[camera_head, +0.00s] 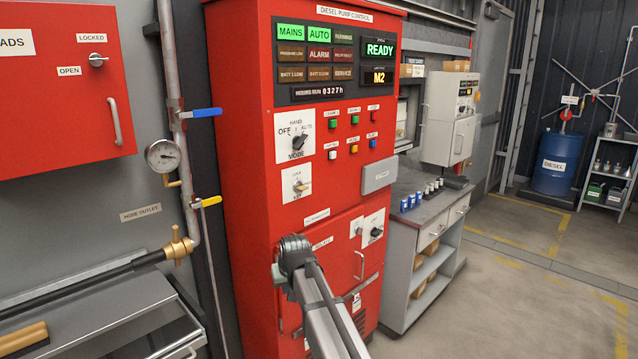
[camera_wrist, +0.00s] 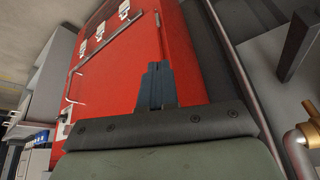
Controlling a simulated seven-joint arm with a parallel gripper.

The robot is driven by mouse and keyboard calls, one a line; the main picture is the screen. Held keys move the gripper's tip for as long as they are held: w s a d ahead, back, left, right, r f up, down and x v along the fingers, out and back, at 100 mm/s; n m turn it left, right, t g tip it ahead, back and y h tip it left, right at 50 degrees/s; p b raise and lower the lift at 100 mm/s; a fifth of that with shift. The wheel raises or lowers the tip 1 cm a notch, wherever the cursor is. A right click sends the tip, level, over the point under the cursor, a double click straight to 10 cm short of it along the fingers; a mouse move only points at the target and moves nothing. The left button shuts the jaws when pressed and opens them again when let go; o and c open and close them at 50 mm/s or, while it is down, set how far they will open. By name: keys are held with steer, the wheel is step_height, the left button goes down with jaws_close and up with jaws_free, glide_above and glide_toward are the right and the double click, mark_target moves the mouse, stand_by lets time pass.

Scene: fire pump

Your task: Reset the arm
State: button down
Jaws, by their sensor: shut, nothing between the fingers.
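My arm reaches up from the bottom of the head view to the lower front of the red diesel pump control cabinet (camera_head: 240,150). My gripper (camera_head: 278,276) is at the arm's far end, in front of the lower cabinet door, and mostly hidden by my wrist there. In the wrist view my gripper (camera_wrist: 156,82) shows its two fingers together, with nothing between them. The red cabinet (camera_wrist: 130,75) fills the middle of that view, tilted. I cannot tell the exact gap between the fingertips and the cabinet.
A pipe with a blue-handled valve (camera_head: 200,112), a gauge (camera_head: 163,156) and a brass hose outlet (camera_head: 178,246) stands left of the cabinet. A grey bench (camera_head: 95,310) is at lower left. A workbench (camera_head: 400,270) stands to the right, with open floor (camera_head: 500,310) beyond it.

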steer(key=s+d+f+g+h, duration=0.1)
steer(key=s+d+f, duration=0.5)
steer(key=f, duration=0.4)
steer(key=s+d+f+m+g, duration=0.1)
steer(key=s+d+f+g, duration=0.15)
steer(key=s+f, duration=0.6)
steer(key=s+d+f+g+h, duration=0.1)
steer(key=s+d+f, duration=0.45)
steer(key=f, duration=0.55)
steer(key=s+d+f+m+g, duration=0.1)
steer(key=s+d+f, duration=0.3)
steer(key=s, duration=0.7)
steer(key=s+d+f+m+g, duration=0.1)
steer(key=s+d+f+g, duration=0.2)
steer(key=s+f, duration=0.5)
steer(key=s+d+f+g, duration=0.3)
steer(key=s+d+f, duration=0.2)
steer(key=s, duration=1)
steer(key=shift+s+d+f+m, duration=0.3)
steer(key=shift+s+f+m, duration=0.1)
steer(key=shift+f, duration=0.45)
steer(key=shift+w, duration=0.1)
